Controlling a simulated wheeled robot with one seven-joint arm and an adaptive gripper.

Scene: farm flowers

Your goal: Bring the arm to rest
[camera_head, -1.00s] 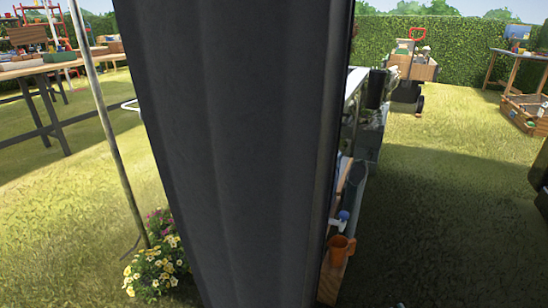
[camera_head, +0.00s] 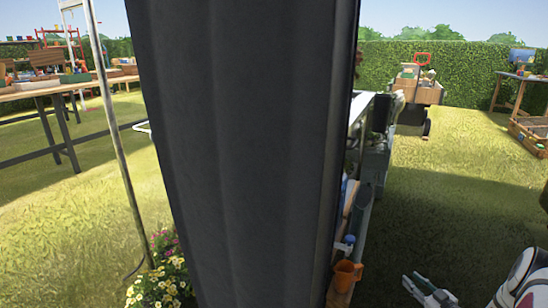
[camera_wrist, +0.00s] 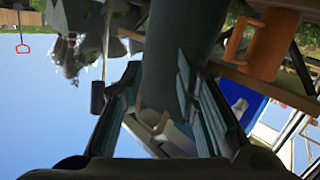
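My gripper (camera_head: 410,281) shows low at the right of the head view, over the grass, with part of my white and dark arm at the right edge. In the wrist view my gripper (camera_wrist: 158,65) has its two dark fingers apart. A dark green-grey long shape runs behind and between them. I see nothing clamped by the fingers. The wrist view is upside down, with sky low in the picture.
A tall dark shape hides the middle of the head view. Beside it are an orange mug (camera_head: 347,273) and a cluttered bench, partly hidden. A pole and flowers (camera_head: 160,282) stand left. A loaded cart (camera_head: 417,92) stands behind. Open grass lies right.

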